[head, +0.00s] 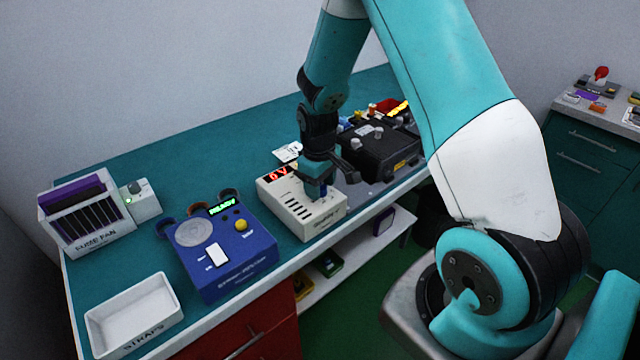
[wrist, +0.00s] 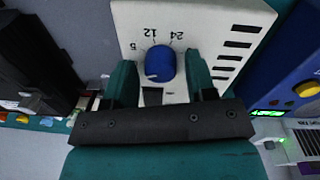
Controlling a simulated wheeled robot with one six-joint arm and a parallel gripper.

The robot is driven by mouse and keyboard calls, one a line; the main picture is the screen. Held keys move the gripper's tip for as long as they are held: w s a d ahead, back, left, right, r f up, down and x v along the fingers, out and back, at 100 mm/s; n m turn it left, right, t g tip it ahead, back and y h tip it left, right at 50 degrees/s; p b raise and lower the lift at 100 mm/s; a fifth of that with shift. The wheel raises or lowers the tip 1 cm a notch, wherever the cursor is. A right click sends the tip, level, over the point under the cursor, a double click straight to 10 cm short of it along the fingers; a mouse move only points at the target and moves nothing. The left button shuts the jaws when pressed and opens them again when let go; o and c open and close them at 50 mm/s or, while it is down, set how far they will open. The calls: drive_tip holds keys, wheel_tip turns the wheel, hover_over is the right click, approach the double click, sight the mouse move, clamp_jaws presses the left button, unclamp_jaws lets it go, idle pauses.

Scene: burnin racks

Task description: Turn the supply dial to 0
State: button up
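The supply is a white box (head: 294,212) at the front of the teal bench, with a red lit display (head: 279,174) that appears to read 0 V. Its blue dial (wrist: 160,63) shows in the wrist view, with the marks 5, 12 and 24 around it. A pale pointer mark on the dial faces the lower left of that view. The 0 mark is not visible. My gripper (head: 328,186) is over the supply. In the wrist view its open fingers (wrist: 161,70) stand on either side of the dial, with a small gap at each side.
A blue box (head: 222,247) with a green display stands left of the supply, and a black case (head: 378,148) stands to its right. A rack marked FUME FAN (head: 87,215) and a white STRAPS tray (head: 134,315) are further left.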

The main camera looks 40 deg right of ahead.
drive_tip(key=shift+o, duration=0.2)
drive_tip(key=shift+r, duration=0.1)
wheel_tip(320, 180, up, 17)
drive_tip(key=b, duration=0.1)
drive_tip(key=shift+a+b, duration=0.4)
drive_tip(key=shift+s+r, duration=0.1)
